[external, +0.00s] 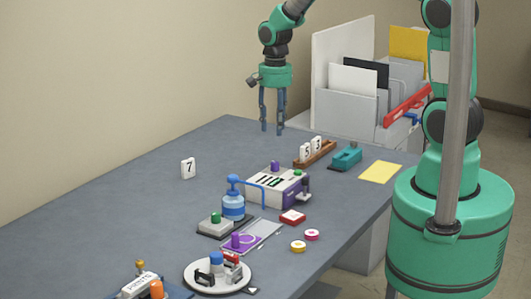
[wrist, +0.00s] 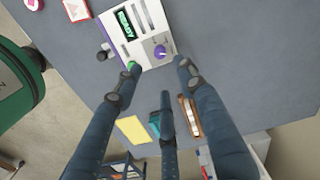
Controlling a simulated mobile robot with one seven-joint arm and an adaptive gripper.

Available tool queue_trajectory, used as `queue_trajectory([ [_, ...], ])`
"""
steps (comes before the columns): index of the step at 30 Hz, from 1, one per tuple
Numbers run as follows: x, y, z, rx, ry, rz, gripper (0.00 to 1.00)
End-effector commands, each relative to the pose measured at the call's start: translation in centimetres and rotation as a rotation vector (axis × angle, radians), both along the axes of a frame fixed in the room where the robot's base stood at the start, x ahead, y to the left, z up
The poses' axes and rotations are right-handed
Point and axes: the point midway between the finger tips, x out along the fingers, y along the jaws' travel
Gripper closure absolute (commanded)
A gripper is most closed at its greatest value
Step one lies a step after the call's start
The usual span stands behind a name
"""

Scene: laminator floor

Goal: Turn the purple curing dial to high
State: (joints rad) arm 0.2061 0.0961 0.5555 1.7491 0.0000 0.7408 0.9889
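The purple curing dial (wrist: 160,51) shows in the wrist view on the white machine (wrist: 141,14), beside a green READY display (wrist: 125,25). A green button (wrist: 133,67) is at the machine's near edge. The external view shows the machine (external: 262,189) on the table, with a small purple knob (external: 275,170) on its top. My gripper (external: 272,129) hangs above and behind the machine, fingers pointing down. In the wrist view my gripper (wrist: 157,70) has its fingers spread and empty, apart from the dial. I cannot read the dial's setting.
A blue bottle (external: 233,206) stands close in front of the machine. A wooden rack with number tiles (external: 312,155), a teal stapler-like tool (external: 346,158) and a yellow sheet (external: 380,172) lie right of it. A 7 tile (external: 188,168) stands left. The table's left part is clear.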

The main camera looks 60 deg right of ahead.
Motion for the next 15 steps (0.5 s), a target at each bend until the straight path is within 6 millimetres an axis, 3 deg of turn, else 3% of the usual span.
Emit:
queue_trajectory([
  [8,0.1,0.0,0.3,0.0,-0.002,0.038,0.61],
  [15,0.1,0.0,1.8,0.0,-0.002,0.216,0.61],
])
